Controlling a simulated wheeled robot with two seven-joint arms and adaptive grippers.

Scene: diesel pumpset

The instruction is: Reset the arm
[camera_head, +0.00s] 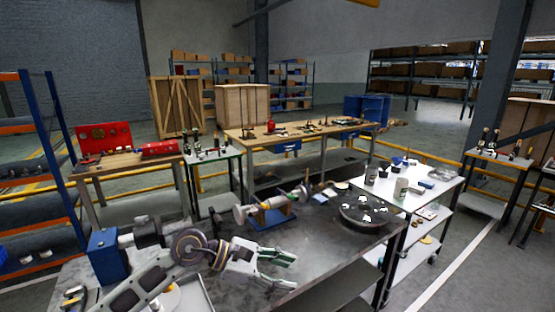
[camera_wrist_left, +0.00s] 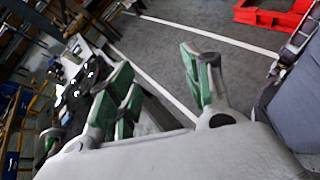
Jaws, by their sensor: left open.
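My left arm comes in from the lower left in the head view. My left gripper (camera_head: 284,268) is open above the grey metal workbench (camera_head: 330,240). Nothing shows between its green-padded fingers. In the left wrist view the left gripper (camera_wrist_left: 165,95) also shows open and empty, with floor and a white line beyond it. My right gripper is not in view.
A pump-like part on a blue base (camera_head: 268,220) stands behind the gripper. A round dark plate (camera_head: 364,213) with white pieces lies at the bench's right. A white cart (camera_head: 425,200) stands further right. A blue block (camera_head: 106,258) is at the left.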

